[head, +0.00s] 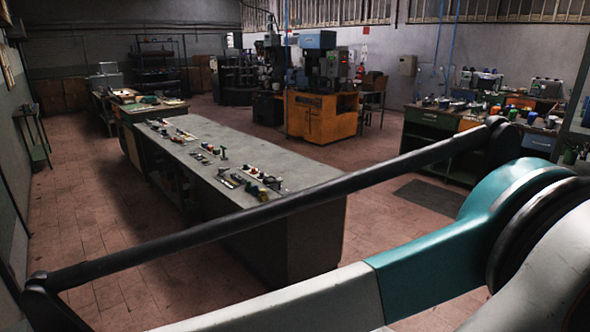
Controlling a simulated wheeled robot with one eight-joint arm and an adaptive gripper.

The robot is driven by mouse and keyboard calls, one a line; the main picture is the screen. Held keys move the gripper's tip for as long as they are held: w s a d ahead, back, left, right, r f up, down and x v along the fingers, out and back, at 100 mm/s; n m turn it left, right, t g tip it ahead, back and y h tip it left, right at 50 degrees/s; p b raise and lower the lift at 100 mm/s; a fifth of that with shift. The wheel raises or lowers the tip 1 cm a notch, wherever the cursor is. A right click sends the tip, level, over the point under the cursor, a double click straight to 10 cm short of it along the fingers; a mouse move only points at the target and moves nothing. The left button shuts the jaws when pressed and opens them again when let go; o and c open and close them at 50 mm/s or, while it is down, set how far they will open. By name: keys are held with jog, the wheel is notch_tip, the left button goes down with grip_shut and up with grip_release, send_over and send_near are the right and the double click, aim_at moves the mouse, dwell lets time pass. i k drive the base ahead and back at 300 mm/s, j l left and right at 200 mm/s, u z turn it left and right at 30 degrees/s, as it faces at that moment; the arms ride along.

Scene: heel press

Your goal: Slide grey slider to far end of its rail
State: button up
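A long workbench (305,172) with a grey top stands in the middle of the head view. Several small devices and parts sit along its top, in groups from the far end to the near right. One near group (258,187) has red, white and dark pieces, and another group (210,152) lies farther back. They are too small for me to tell which is the grey slider or its rail. My gripper is out of view. Only my teal and white arm link and a black bar cross the foreground.
An orange machine (312,118) stands beyond the bench. A cluttered side bench (432,128) is at the right, with a dark mat (430,196) on the floor before it. Another bench (140,108) stands at the back left. The tiled floor (75,200) left of the long bench is clear.

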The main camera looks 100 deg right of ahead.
aim_at(220, 171)
jog(key=z, duration=2.85)
jog(key=i+l, duration=0.1)
jog(key=i, duration=0.4)
jog(key=i+l+u, duration=0.1)
jog(key=i, duration=0.4)
jog(key=i+l, duration=0.15)
jog(key=i, duration=0.3)
jog(key=i+l+u, duration=0.1)
jog(key=i, duration=0.4)
jog(key=i+l, duration=0.2)
jog(key=i, duration=0.3)
jog(key=i+l+u, duration=0.1)
jog(key=i, duration=0.35)
